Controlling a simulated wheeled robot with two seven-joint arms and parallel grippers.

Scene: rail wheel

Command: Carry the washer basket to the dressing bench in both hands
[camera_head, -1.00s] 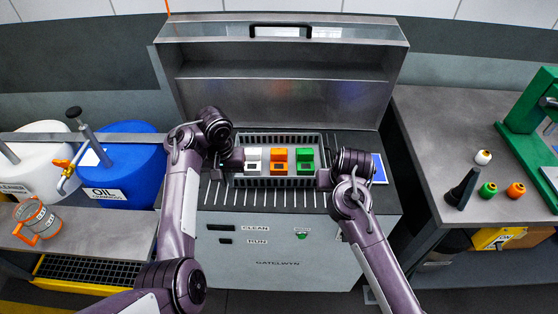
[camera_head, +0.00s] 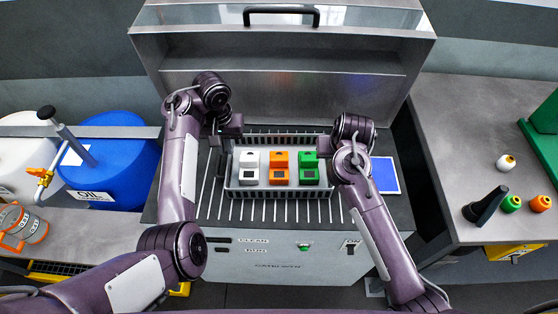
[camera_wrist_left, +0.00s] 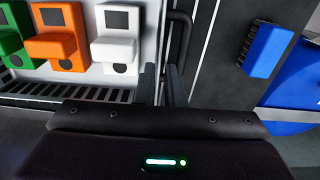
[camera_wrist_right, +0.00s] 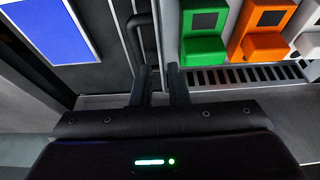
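The washer basket (camera_head: 228,192) is a light grey slotted tray on the washer's ribbed top, holding a white block (camera_head: 249,170), an orange block (camera_head: 279,170) and a green block (camera_head: 309,170). My left gripper (camera_head: 234,146) is over its left end; in the left wrist view its fingers (camera_wrist_left: 161,85) stand slightly apart near the far end of a dark handle (camera_wrist_left: 186,38). My right gripper (camera_wrist_right: 160,85) is likewise at the right handle (camera_wrist_right: 131,38). Nothing clearly shows clamped between either pair of fingers. In the head view the right fingertips are largely hidden.
The washer's raised lid (camera_head: 285,85) stands behind the basket.

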